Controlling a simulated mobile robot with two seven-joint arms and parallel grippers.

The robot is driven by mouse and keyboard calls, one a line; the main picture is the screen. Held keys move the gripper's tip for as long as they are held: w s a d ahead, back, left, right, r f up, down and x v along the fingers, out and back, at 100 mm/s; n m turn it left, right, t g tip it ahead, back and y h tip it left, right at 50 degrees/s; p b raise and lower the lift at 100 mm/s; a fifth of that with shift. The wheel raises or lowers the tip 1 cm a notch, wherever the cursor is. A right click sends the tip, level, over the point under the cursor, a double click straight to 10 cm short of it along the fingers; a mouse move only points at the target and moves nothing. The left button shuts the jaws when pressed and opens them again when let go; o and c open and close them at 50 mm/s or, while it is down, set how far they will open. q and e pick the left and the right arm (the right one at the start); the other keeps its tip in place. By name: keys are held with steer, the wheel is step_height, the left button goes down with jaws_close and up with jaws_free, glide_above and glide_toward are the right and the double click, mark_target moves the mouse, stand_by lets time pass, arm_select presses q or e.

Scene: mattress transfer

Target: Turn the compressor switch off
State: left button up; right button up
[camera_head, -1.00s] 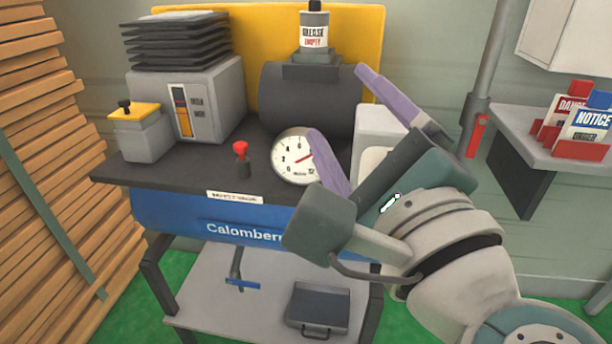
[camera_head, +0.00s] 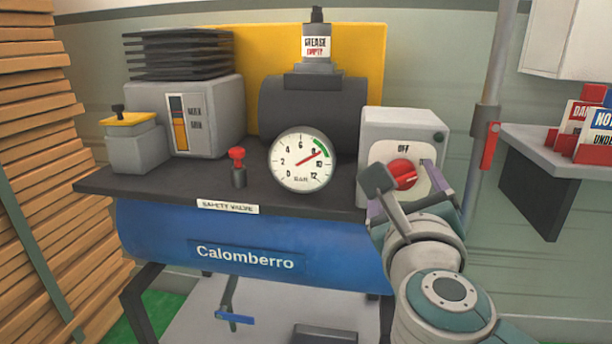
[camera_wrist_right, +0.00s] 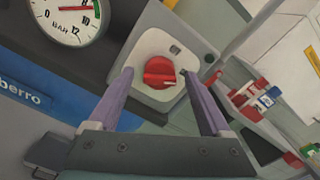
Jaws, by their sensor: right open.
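The compressor (camera_head: 300,240) has a blue tank marked "Calomberro" under a dark top. Its switch box (camera_head: 375,125) is a light grey box at the right end, with a red rotary switch (camera_head: 403,174) on a white plate and the word "OFF" above the knob. In the right wrist view the red switch (camera_wrist_right: 159,73) lies ahead, between and beyond the purple fingers. My right gripper (camera_head: 408,187) is open in front of the box, and its hand hides part of the plate. In the wrist view the gripper (camera_wrist_right: 165,95) looks empty and apart from the knob. My left gripper is out of view.
A pressure gauge (camera_head: 302,159), needle near 8 to 10, and a red-topped safety valve (camera_head: 237,167) stand left of the box. A pipe with a red handle (camera_head: 489,145) and a shelf with signs (camera_head: 560,160) are at the right. Stacked planks (camera_head: 50,150) stand at the left.

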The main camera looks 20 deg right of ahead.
steer(key=shift+w+d, duration=0.3)
steer(key=shift+w, duration=0.1)
steer(key=shift+c, duration=0.3)
jaws_close()
